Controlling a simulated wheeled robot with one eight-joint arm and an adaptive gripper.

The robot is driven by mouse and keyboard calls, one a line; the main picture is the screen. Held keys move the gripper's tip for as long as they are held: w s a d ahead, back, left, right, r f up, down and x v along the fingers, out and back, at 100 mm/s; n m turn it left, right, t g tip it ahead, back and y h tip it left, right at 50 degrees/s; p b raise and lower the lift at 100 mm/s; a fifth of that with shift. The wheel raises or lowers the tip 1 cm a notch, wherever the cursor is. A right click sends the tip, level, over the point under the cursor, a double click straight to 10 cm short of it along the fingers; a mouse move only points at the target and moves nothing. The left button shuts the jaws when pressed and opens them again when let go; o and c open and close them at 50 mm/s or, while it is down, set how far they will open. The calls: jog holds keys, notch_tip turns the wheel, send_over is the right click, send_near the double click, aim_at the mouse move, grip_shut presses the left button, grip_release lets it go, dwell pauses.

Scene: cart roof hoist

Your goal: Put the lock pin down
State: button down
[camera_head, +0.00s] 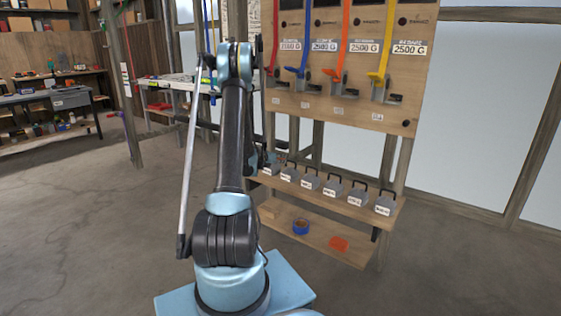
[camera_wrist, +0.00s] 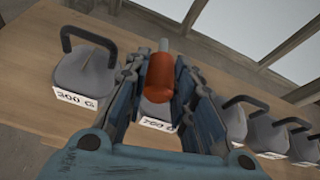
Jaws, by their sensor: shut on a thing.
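The lock pin (camera_wrist: 159,80) shows in the wrist view as an orange-red grip with a short grey metal end pointing up in the picture. My gripper (camera_wrist: 160,70) is shut on it, with one blue-grey finger on each side. The pin is above the wooden shelf (camera_wrist: 25,55) that bears the weights. One weight, its label partly hidden, lies behind the pin and fingers. In the head view my arm hides most of the gripper, and I cannot make out the pin there.
Several grey handled weights stand along the shelf, one labelled 300 G (camera_wrist: 85,70). A lower shelf holds a blue ring (camera_head: 301,227) and an orange object (camera_head: 338,243). Above, a wooden panel (camera_head: 345,110) carries coloured levers. Open floor (camera_head: 80,220) lies left.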

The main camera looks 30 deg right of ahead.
jog(key=shift+f, duration=0.4)
jog(key=c, duration=1.3)
grip_release()
jog(key=shift+c, duration=0.2)
jog(key=shift+r, duration=0.1)
